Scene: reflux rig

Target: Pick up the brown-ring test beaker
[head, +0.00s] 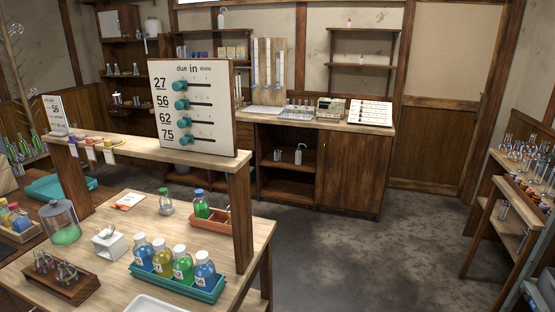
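I cannot pick out a beaker marked as the brown-ring test. Small glass flasks (66,272) stand in a dark wooden rack (72,292) at the front left of the near bench; their contents are too small to read. A small clear vessel with a green cap (165,203) stands farther back on this bench. More small glassware (518,150) stands on the shelf unit at the right edge. Neither of my grippers is in view.
The near bench (205,238) carries a teal tray (178,285) of several capped bottles, a green-tinted jar (62,222) and a white holder (109,243). A raised shelf (150,152) with a sign board (192,105) stands over it. Grey floor (350,255) is open between bench, back cabinet and right shelves.

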